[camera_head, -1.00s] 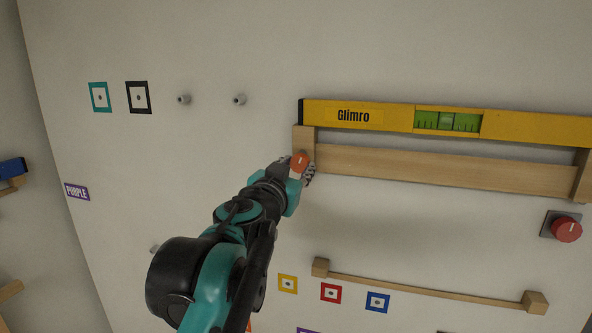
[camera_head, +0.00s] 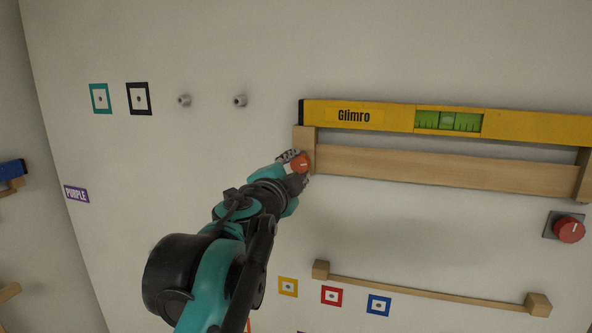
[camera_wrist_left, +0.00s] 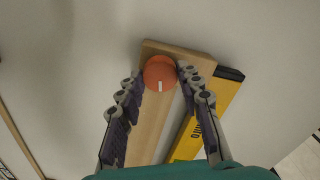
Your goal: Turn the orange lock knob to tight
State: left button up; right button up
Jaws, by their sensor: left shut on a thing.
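The orange lock knob (camera_head: 300,163) sits on the left end of a wooden rack on the wall. In the left wrist view the knob (camera_wrist_left: 160,72) shows face-on, with a white mark pointing toward the bottom of the picture. My left gripper (camera_head: 297,168) is at the knob, its fingers on either side. In the left wrist view the left gripper (camera_wrist_left: 160,78) is shut on the knob. My right gripper is not in view.
A yellow Glimro level (camera_head: 380,116) rests along the top of the wooden rack (camera_head: 440,170). A red knob (camera_head: 568,230) is on the wall at right. A wooden rail (camera_head: 430,289) is below. Two pegs (camera_head: 240,101) stick out at upper left.

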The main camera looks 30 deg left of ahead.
pick_arm(q)
jog(key=m, duration=0.5)
jog(key=shift+m, duration=0.3)
jog(key=m, duration=0.5)
jog(key=shift+m+b, duration=0.3)
jog(key=shift+b, duration=0.1)
jog(key=m, duration=0.5)
jog(key=shift+m, duration=2.3)
jog(key=o, duration=1.2)
jog(key=shift+c, duration=0.2)
jog(key=v, duration=1.2)
